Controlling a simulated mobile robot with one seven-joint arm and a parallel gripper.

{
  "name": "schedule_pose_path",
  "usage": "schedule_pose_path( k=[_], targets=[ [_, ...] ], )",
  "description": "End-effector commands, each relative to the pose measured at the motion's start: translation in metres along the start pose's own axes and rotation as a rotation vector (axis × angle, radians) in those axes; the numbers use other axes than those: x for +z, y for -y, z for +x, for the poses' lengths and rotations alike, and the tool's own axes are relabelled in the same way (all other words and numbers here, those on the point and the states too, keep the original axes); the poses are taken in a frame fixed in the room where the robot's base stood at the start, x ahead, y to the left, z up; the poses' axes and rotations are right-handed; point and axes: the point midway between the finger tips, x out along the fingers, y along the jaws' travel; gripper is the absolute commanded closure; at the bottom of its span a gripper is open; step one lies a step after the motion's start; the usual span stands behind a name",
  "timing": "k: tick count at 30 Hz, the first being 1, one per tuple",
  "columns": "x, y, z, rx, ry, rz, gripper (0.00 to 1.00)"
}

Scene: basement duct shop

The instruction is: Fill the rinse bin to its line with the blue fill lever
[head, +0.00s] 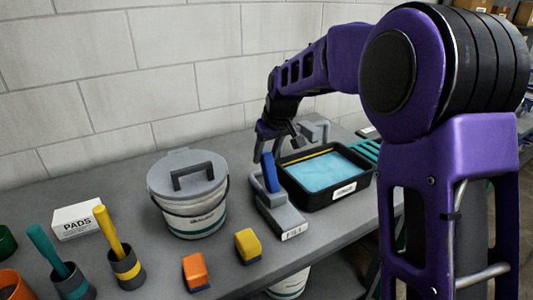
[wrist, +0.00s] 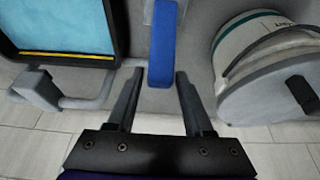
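The rinse bin (head: 345,196) is a black tray holding light blue water (head: 325,171). A yellow line (head: 306,155) shows along its back wall, close above the water; the exact gap is hard to tell. The blue fill lever (head: 270,172) stands upright on a grey base (head: 283,217) marked FILL, left of the bin. My gripper (head: 272,142) is above and behind the lever. In the wrist view the gripper (wrist: 159,74) is open, with the end of the blue lever (wrist: 163,40) between its fingertips and a gap on each side. Contact is not visible.
A grey spout (head: 315,130) stands behind the bin; it also shows in the wrist view (wrist: 40,88). A lidded bucket (head: 188,190) is left of the lever. Orange (head: 195,271) and yellow (head: 248,245) blocks lie in front. A white PADS box (head: 76,221) sits farther left.

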Motion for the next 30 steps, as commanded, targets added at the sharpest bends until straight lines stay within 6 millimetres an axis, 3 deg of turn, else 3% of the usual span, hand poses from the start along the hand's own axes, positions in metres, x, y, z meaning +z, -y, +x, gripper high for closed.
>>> schedule_pose_path(
  k=[1,8,30],
  targets=[
    [0.0000,0.0000,-0.0002,0.000,0.000,0.000,0.59],
    [-0.0001,0.0000,-0.0003,0.000,0.000,0.000,1.00],
    [-0.0002,-0.0001,-0.0006,0.000,0.000,0.000,1.00]
  ],
)
